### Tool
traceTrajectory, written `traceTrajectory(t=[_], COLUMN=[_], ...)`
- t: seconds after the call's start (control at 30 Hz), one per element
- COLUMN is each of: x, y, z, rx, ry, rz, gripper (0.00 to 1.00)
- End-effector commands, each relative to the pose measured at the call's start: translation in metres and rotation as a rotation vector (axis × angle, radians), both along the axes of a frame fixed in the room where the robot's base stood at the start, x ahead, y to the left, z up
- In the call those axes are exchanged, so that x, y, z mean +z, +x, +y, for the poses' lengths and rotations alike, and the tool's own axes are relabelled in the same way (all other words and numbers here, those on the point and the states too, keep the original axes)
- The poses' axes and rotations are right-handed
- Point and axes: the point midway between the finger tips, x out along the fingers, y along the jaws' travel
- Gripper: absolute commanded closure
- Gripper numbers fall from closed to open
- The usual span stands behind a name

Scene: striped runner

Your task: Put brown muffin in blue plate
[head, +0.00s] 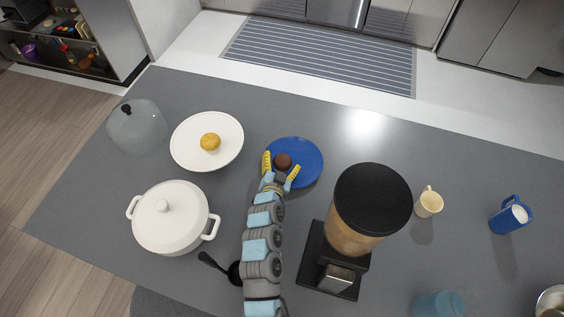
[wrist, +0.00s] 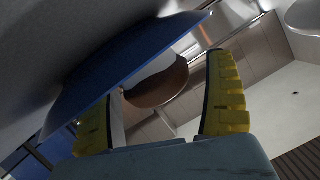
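The brown muffin (head: 283,161) is over the blue plate (head: 309,160) and appears to rest on it. My gripper (head: 280,167) is low at the plate's near left part, its yellow fingers spread on either side of the muffin. In the wrist view, the muffin (wrist: 157,84) shows between the open fingers (wrist: 166,74), with a clear gap to the right finger. Whether the left finger touches it I cannot tell. The blue plate (wrist: 120,62) fills the upper left there, close to the muffin.
A white plate (head: 190,155) with a yellow muffin (head: 210,142) is to the left. A white pot (head: 168,222) and a glass dome (head: 138,128) stand further left. A coffee grinder (head: 365,215) stands close on the right, with a cream mug (head: 429,203) and blue mug (head: 508,216) beyond.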

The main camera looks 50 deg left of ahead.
Motion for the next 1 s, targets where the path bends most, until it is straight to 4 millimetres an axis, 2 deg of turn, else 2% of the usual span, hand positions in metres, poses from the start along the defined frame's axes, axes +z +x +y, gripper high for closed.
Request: traceTrajectory(t=[0.03, 0.17, 0.37, 1.0], x=[-0.029, -0.03, -0.018, 0.019], y=[-0.002, -0.002, -0.004, -0.067], z=[-0.01, -0.011, -0.014, -0.051], rx=[-0.01, -0.012, -0.012, -0.005], ry=[-0.046, -0.052, -0.054, -0.023], rz=[0.022, 0.026, 0.024, 0.014], gripper=[0.14, 0.14, 0.14, 0.14])
